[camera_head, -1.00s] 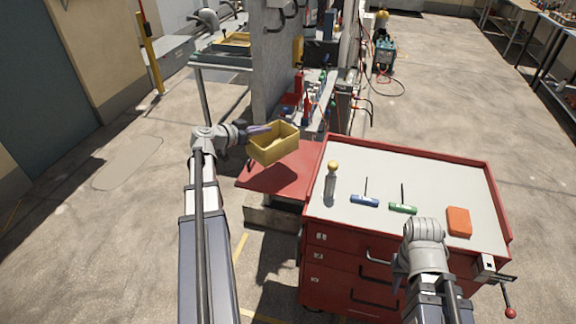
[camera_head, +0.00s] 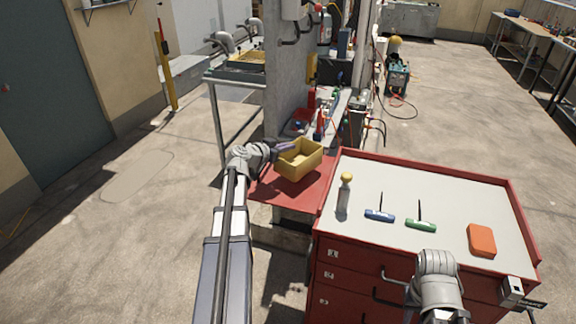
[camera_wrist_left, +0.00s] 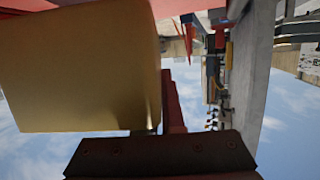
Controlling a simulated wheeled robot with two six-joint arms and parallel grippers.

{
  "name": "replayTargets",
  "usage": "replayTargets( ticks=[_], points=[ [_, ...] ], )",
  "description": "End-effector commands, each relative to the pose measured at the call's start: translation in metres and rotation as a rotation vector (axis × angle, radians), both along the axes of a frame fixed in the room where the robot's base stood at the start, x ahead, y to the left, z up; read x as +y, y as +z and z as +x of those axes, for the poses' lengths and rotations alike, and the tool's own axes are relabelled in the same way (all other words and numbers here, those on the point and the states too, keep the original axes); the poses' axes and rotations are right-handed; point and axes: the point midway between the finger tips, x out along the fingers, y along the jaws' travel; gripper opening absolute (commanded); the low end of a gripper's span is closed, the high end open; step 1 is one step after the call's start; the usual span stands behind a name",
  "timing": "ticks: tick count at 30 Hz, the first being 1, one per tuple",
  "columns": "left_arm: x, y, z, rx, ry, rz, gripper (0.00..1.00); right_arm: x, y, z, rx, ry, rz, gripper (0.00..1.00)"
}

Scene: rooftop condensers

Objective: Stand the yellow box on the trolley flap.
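The yellow box (camera_head: 300,161) is open-topped and roughly upright over the red trolley flap (camera_head: 290,190), at the left side of the trolley. I cannot tell whether its base touches the flap or hangs just above it. My left gripper (camera_head: 284,148) is at the box's left rim and looks shut on it; the far finger is hidden. In the left wrist view the box (camera_wrist_left: 80,70) fills the upper left, with red surface along the top edge. My right gripper is not in view; only my right arm shows at the lower right.
The red trolley (camera_head: 350,262) has a grey top holding a bottle with a yellow cap (camera_head: 344,194), a blue-handled tool (camera_head: 380,215), a green-handled tool (camera_head: 420,225) and an orange block (camera_head: 481,240). A grey upright panel (camera_head: 288,85) stands behind the flap.

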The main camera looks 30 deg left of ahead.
Motion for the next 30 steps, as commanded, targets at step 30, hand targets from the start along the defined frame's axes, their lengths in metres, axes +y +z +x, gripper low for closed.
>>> replayTargets(
  ticks=[30],
  points=[
    [0.000, -0.042, 0.000, 0.000, 0.000, 0.000, 0.09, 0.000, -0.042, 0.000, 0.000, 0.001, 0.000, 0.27]
  ],
)
